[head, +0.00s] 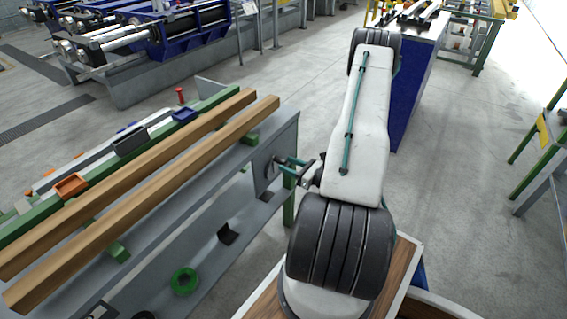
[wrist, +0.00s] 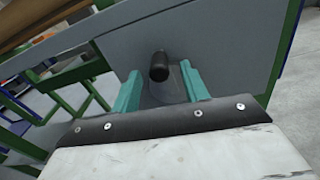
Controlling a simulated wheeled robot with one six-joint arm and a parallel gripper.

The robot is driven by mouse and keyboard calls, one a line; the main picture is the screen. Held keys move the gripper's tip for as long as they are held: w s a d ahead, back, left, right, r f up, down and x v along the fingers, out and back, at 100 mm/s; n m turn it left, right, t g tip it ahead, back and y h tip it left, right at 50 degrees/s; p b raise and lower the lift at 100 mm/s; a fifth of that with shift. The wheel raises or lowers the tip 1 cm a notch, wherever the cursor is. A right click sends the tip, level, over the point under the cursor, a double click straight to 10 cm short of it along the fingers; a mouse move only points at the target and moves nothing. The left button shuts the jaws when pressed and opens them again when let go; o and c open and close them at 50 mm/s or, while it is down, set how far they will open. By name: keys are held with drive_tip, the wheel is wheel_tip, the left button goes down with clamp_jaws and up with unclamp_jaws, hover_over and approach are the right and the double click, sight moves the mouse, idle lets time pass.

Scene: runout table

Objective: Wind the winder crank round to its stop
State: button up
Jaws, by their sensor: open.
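The winder crank shows in the wrist view as a black, round-ended handle (wrist: 158,66) standing out from a grey mount on the side panel of the runout table. My gripper (wrist: 161,76) is open, with one teal finger on each side of the handle. I see gaps between the handle and both fingers; whether the tips reach past its end I cannot tell. In the head view my gripper (head: 284,168) points left at the table's end, close to a grey plate (head: 264,168). There the handle is mostly hidden by the fingers.
The runout table (head: 190,205) carries two long wooden beams (head: 150,170), an orange tray (head: 71,186) and small blocks. A blue cabinet (head: 410,90) stands behind my arm.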

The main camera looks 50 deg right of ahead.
drive_tip(key=shift+w+a, duration=0.2)
drive_tip(key=shift+w, duration=1.25)
clamp_jaws()
